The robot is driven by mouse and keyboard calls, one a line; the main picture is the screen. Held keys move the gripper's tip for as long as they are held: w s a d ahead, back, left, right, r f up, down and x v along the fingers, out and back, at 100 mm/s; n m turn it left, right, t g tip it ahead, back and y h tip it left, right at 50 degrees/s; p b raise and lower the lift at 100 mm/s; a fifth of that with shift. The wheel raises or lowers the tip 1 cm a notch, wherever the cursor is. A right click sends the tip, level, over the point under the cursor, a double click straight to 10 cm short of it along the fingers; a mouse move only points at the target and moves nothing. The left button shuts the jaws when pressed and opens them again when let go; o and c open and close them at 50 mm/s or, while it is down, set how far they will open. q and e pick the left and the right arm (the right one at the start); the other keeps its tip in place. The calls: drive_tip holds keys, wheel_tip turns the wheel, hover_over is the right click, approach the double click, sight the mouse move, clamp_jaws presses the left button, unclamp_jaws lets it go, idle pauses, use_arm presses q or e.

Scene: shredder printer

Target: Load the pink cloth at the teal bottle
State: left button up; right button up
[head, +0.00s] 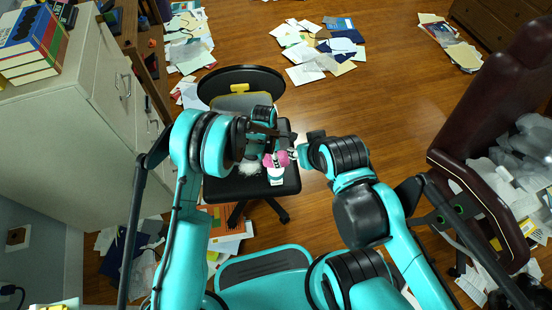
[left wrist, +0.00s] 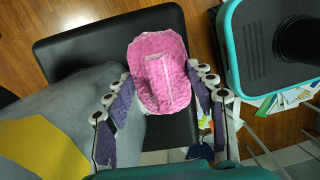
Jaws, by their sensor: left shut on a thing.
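The pink cloth (head: 276,159) is a small crumpled bundle above the black chair seat. In the left wrist view the cloth (left wrist: 160,72) fills the space between the fingers of my left gripper (left wrist: 160,105), which is shut on it. My right gripper (head: 298,155) is just right of the cloth; whether its fingers are open or touch the cloth is too small to tell. A small white item with a teal mark (head: 276,177) shows just below the cloth over the seat; I cannot tell if it is the teal bottle. No other teal bottle is clear.
A pale cabinet (head: 60,130) is at left and a dark red armchair (head: 480,130) at right.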

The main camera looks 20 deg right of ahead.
use_arm(q)
drive_tip(key=shift+a+f+b, duration=0.1)
drive_tip(key=shift+f+b, duration=0.3)
drive_tip(key=shift+f, duration=0.35)
wheel_tip(320, 180, down, 4)
drive_tip(key=shift+f+b, duration=0.1)
drive_tip(key=shift+b, duration=0.95)
drive_tip(key=shift+f, duration=0.1)
drive_tip(key=shift+f, duration=0.55)
idle(0.6)
drive_tip(key=shift+r+p, duration=1.6)
drive_tip(key=shift+r, duration=1.95)
